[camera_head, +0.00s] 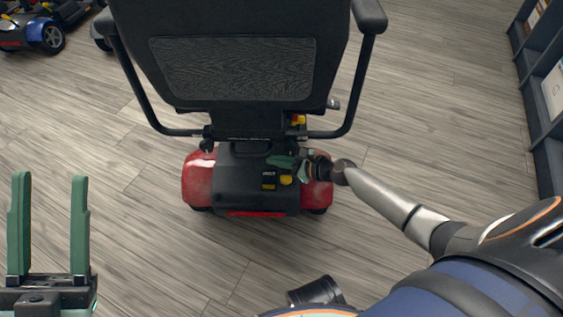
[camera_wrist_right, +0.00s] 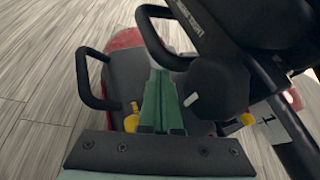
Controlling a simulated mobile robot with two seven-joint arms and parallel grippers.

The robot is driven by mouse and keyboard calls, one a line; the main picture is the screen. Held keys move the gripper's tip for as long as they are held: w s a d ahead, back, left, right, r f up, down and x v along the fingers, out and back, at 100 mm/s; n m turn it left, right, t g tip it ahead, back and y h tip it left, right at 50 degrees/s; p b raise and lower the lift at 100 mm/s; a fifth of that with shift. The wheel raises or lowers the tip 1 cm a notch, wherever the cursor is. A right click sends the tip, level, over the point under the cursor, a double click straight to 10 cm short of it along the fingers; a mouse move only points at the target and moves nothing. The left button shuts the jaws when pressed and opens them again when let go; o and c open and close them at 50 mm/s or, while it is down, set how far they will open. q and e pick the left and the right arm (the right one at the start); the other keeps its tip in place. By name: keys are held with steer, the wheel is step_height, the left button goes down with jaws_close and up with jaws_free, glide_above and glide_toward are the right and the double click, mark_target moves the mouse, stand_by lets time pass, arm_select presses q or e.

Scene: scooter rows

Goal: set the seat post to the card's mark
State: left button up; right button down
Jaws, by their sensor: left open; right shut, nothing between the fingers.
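The scooter (camera_head: 240,180) stands with its rear to me, its black seat (camera_head: 232,68) above a red and black rear body. The seat post cannot be made out clearly under the seat. A white card with a dark mark (camera_wrist_right: 268,124) shows at the right in the right wrist view, beside a yellow part (camera_wrist_right: 244,119). My right gripper (camera_head: 272,160) is shut and empty, over the rear body just below the seat. Its green fingers also show in the right wrist view (camera_wrist_right: 160,82), beside a dark rounded part. My left gripper (camera_head: 50,178) is open and empty, far left of the scooter.
Black armrests flank the seat. Other scooters (camera_head: 40,30) stand at the back left, a shelf (camera_head: 548,100) at the right. The floor between is clear.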

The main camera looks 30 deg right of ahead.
arm_select(q)
steer(key=shift+r, duration=0.1)
step_height(320, 180, up, 10)
steer(key=a+p, duration=0.1)
steer(key=p, duration=0.8)
steer(key=shift+s+t, duration=0.2)
steer(key=shift+t, duration=0.1)
